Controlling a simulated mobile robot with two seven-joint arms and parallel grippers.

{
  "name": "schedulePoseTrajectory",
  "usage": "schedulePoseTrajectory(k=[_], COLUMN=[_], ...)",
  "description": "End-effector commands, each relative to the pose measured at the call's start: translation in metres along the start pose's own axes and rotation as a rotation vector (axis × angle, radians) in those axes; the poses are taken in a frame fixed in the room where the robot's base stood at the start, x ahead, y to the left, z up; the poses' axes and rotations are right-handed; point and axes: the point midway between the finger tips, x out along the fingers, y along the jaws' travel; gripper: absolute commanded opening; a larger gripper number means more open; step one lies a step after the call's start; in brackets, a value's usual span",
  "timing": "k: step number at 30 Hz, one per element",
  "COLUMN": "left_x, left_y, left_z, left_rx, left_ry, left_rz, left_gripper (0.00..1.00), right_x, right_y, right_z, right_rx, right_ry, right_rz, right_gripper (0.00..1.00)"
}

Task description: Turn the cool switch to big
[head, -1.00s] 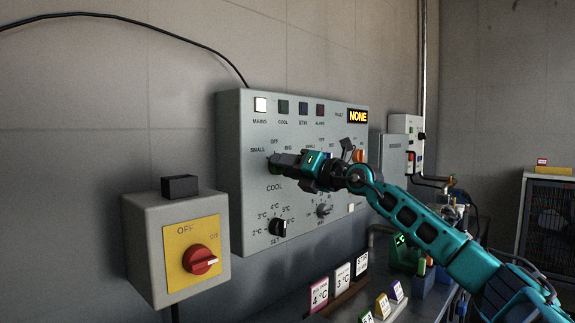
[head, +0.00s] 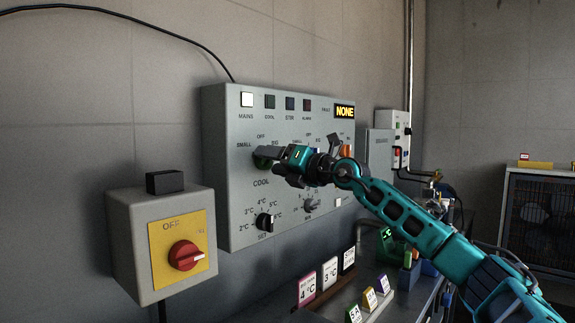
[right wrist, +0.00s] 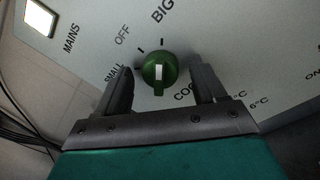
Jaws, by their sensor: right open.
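The cool switch is a green knob (right wrist: 158,70) with a white mark on the grey control panel (head: 225,215). In the right wrist view the mark stands upright in the picture, roughly in line with the tick by BIG. OFF and SMALL lie to its left. My right gripper (right wrist: 163,82) is open, one finger on each side of the knob, with visible gaps to it. In the head view, my right gripper (head: 264,158) is at the panel and the knob (head: 261,163) is mostly hidden behind its fingers. My left gripper is not in view.
The MAINS lamp (head: 247,99) is lit; the COOL lamp (head: 270,101) is dark. A set dial (head: 265,222) sits below the switch. A red rotary switch (head: 186,255) on a box stands at left. Several label cards (head: 331,273) stand below.

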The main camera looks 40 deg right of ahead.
Motion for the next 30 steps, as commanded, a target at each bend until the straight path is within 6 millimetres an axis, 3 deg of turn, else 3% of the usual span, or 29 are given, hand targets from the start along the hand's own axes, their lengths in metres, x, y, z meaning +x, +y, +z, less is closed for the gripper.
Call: schedulePoseTrajectory(k=[7,20,30], left_x=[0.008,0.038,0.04], left_y=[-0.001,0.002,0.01], left_z=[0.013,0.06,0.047], left_rx=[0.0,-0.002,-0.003], left_ry=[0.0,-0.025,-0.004], left_rz=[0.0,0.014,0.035], left_gripper=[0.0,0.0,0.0], right_x=[-0.026,-0.069,-0.086], right_y=[-0.003,-0.006,0.005], right_z=[-0.003,-0.005,0.001], right_rx=[-0.008,-0.004,-0.009], right_ry=[0.003,-0.001,0.001], right_rz=[-0.005,-0.003,0.006], right_gripper=[0.7,0.7,0.7])
